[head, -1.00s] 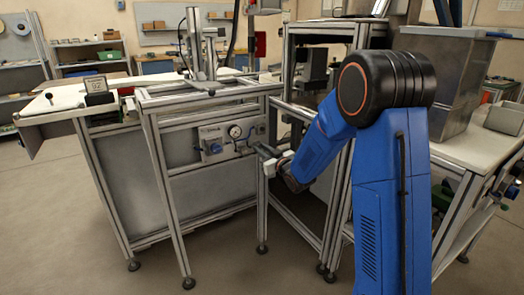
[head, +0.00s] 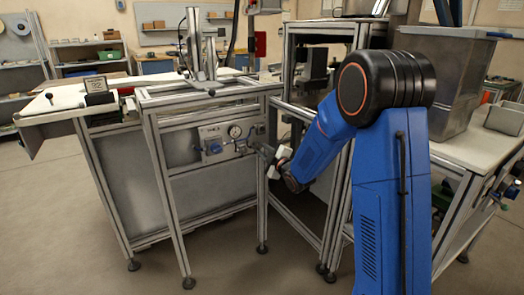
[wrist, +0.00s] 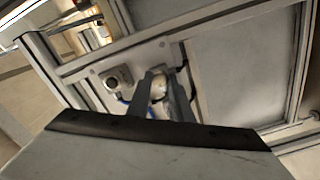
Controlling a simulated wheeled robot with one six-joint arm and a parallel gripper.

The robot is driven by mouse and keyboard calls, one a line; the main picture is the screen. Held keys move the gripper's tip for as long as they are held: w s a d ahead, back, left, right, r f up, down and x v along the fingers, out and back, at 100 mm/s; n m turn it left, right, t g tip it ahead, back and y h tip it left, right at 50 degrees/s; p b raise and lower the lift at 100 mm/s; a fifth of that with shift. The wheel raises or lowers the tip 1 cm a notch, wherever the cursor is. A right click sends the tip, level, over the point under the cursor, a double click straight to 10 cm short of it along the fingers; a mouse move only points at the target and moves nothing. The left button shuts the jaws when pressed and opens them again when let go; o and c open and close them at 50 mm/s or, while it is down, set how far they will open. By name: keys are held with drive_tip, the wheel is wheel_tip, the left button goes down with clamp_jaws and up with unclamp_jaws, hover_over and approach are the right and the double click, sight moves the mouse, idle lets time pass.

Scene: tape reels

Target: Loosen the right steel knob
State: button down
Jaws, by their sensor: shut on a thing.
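In the head view the knob cannot be made out behind the gripper.
A regulator with a blue knob (head: 215,147) and a round gauge (head: 235,131) sit on the panel, left of my gripper. Aluminium frame posts (head: 262,205) stand close by. A steel bin (head: 455,90) stands on the bench at right. The floor in front is clear.

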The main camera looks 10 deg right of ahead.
drive_tip(key=shift+n, duration=1)
drive_tip(key=c, duration=1.6)
unclamp_jaws()
drive_tip(key=shift+s, duration=0.1)
drive_tip(key=v, duration=1.7)
drive_tip(key=shift+s, duration=0.1)
